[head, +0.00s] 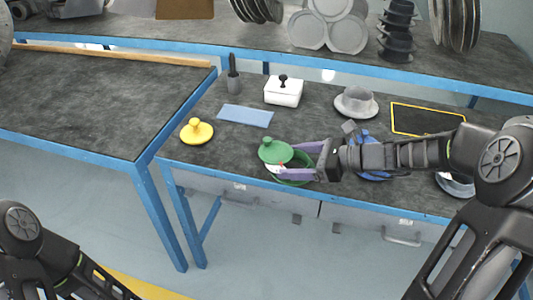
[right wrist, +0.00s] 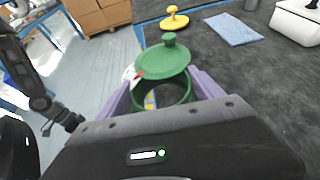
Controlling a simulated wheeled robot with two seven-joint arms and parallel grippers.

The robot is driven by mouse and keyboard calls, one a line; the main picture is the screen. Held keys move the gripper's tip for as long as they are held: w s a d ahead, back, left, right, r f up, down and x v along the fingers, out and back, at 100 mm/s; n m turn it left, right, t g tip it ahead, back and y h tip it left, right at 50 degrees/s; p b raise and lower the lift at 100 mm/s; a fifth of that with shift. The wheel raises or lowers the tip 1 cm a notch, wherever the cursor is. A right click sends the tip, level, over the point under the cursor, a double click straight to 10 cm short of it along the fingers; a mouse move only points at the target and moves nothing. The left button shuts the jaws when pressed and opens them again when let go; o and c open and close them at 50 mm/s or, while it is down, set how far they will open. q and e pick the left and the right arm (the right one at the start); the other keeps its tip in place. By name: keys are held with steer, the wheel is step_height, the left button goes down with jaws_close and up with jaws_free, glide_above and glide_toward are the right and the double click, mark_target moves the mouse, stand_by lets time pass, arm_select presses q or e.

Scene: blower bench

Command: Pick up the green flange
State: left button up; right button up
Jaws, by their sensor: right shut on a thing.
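The green flange, a round ring-like body (right wrist: 176,92), sits between the two purple fingers of my right gripper (head: 293,164), which is shut on it. In the right wrist view the fingers (right wrist: 163,92) press on its left and right sides. A green disc with a knob (head: 275,151) overlaps the flange's far side; it also shows in the right wrist view (right wrist: 162,60). I cannot tell whether the two touch. The flange's underside is hidden, so its contact with the bench is unclear.
A grey flanged part (head: 356,103), a yellow-edged black mat (head: 425,119) and a blue part (head: 368,158) are to the right. The bench's front edge is close.

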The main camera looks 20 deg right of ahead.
steer(key=s+d, duration=0.2)
steer(key=d, duration=0.1)
steer(key=s+d, duration=0.2)
steer(key=shift+d, duration=0.2)
stand_by(0.6)
